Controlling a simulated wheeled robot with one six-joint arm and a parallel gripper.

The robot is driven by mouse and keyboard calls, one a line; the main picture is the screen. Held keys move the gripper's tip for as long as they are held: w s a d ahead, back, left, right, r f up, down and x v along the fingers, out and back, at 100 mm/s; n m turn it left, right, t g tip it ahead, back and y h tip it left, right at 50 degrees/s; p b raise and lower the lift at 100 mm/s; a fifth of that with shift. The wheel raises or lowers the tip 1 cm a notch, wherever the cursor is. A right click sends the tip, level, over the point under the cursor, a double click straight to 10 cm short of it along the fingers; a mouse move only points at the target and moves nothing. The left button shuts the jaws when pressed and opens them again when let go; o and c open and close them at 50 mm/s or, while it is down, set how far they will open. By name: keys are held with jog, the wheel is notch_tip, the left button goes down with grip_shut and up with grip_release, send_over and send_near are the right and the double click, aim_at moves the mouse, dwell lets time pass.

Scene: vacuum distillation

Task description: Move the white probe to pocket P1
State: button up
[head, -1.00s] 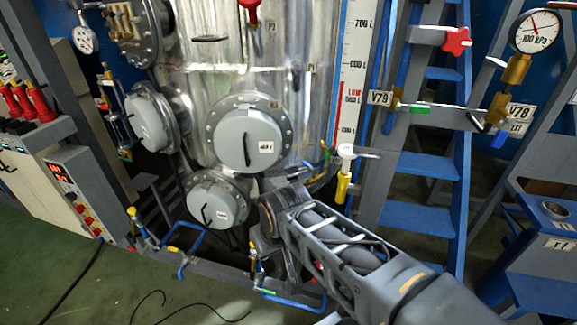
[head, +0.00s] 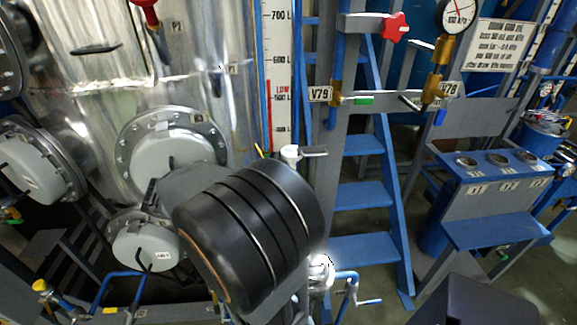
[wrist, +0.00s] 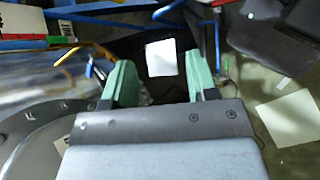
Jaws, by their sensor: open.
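A white-topped piece (head: 290,153) with a short grey handle to its right stands beside the level scale in the head view; it may be the white probe, but my arm hides its lower part. A red-headed probe (head: 145,12) sits high on the steel vessel (head: 195,75), by a tag that reads P2 (head: 177,27). A smaller tag (head: 232,68) to its right is too small to read. My gripper (wrist: 159,65) is open in the wrist view, its green fingers apart with nothing held. A white patch (wrist: 161,58) shows beyond the fingers. My arm hides the gripper in the head view.
A blue ladder (head: 362,195) and post stand right of the level scale (head: 279,75). A red star knob (head: 394,27) and pressure gauge (head: 458,14) are above. A blue stand with round holes (head: 500,185) is at right. Blue pipes (head: 120,280) run low at left.

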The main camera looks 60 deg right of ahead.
aim_at(282, 153)
jog(key=shift+s+d+r+n+g+h+b, duration=0.2)
jog(key=shift+s+d+n+g+h, duration=0.7)
jog(key=shift+d, duration=2.9)
jog(key=shift+s+d+r+n+g+h+b, duration=0.25)
jog(key=shift+d+n+g+h, duration=1.05)
jog(key=shift+d, duration=2.55)
jog(key=shift+s+d+r+n+g+h+b, duration=0.15)
jog(key=shift+s+d+n+g+h, duration=0.9)
jog(key=shift+d, duration=2.75)
jog(key=shift+w+m+t+h, duration=0.25)
jog(key=shift+w+t+h, duration=0.1)
jog(key=shift+t, duration=0.1)
grip_shut()
jog(key=shift+r, duration=0.25)
jog(key=shift+r+p, duration=2.15)
jog(key=shift+r, duration=0.2)
jog(key=shift+r, duration=0.2)
jog(key=shift+r+p, duration=2.05)
jog(key=shift+r, duration=0.25)
